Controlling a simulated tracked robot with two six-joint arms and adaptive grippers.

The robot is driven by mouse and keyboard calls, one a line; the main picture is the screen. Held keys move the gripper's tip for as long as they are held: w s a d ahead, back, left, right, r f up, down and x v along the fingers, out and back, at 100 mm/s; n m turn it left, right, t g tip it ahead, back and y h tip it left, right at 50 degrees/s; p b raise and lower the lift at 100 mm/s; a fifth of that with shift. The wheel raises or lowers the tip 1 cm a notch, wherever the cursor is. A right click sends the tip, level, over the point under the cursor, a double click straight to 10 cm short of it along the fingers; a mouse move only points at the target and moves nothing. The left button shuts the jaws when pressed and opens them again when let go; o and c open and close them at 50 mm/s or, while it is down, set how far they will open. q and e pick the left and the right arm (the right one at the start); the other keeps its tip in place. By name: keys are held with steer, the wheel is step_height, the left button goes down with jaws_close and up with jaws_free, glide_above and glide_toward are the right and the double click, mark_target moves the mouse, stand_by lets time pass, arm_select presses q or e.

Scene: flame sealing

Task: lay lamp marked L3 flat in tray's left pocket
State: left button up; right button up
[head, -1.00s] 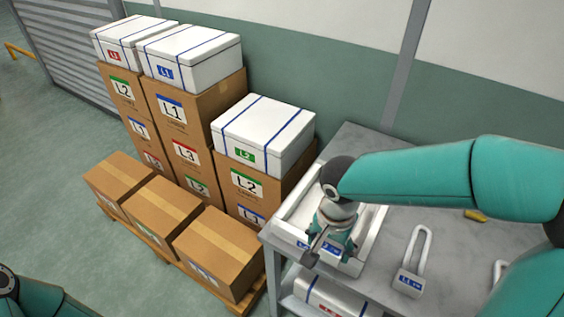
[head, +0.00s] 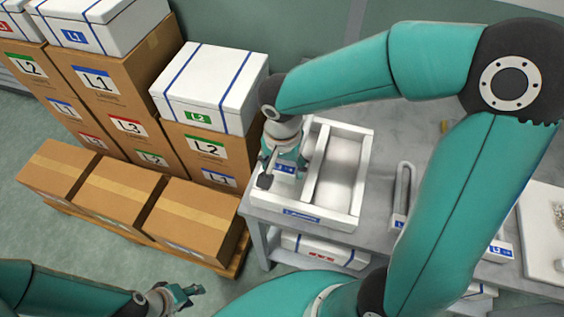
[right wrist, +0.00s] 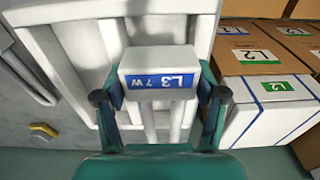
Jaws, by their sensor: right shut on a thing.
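The lamp marked L3 (right wrist: 160,82) has a white base with a blue label reading "L3 7 W" and pale tubes. My right gripper (head: 283,168) is shut on its base, with one finger on each side in the right wrist view (right wrist: 160,97). The white tray (head: 352,205) stands on the grey table, with a divider between two pockets. The gripper and lamp are over the tray's left pocket, and the arm hides part of it. I cannot tell whether the lamp touches the floor. The right pocket looks empty. My left gripper (head: 188,296) is open and empty, low and away from the table.
Stacked cartons (head: 115,120) and a white box marked L2 (head: 210,85) stand close on the tray's left. White boxes (head: 325,250) lie on the shelf below.

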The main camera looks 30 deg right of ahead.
mark_target(284, 192)
step_height(284, 192, down, 2)
steer(key=shift+f+b, duration=0.1)
steer(key=shift+b, duration=0.45)
step_height(284, 192, down, 4)
steer(key=b, duration=0.4)
steer(key=shift+s, duration=0.15)
steer(key=o, duration=1.3)
steer(key=shift+o, duration=0.2)
steer(key=shift+c, duration=0.2)
steer(key=shift+c, duration=1.3)
